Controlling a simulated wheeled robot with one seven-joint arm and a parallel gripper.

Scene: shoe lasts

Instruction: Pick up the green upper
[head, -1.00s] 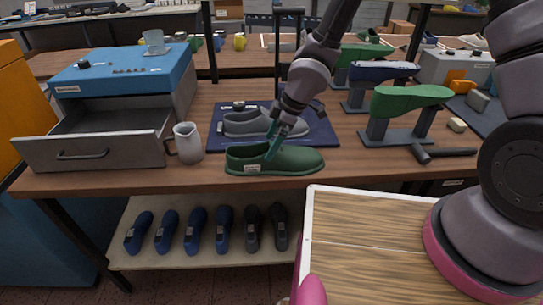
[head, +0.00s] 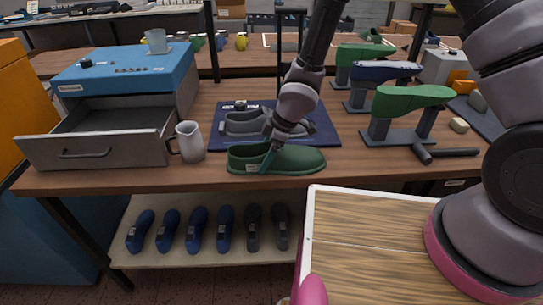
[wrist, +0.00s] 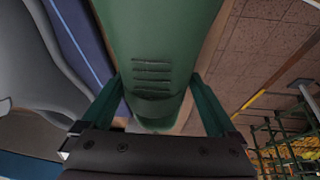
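The green upper (head: 300,161) is a dark green shoe lying lengthwise at the front edge of the wooden table in the head view. In the wrist view the green upper (wrist: 155,40) fills the top middle, with several slits across it. My gripper (head: 267,160) is down at the upper, left of its middle. In the wrist view my gripper (wrist: 157,80) is open, its two teal fingers on either side of the upper, with thin strips of table beside the shoe. Contact with the fingers cannot be told for certain.
A grey shoe (head: 240,124) lies on a dark blue mat (head: 325,136) just behind. A white jug (head: 188,142) and an open grey drawer (head: 95,150) stand left. A hammer (head: 450,153) and a green last on a stand (head: 410,99) are to the right.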

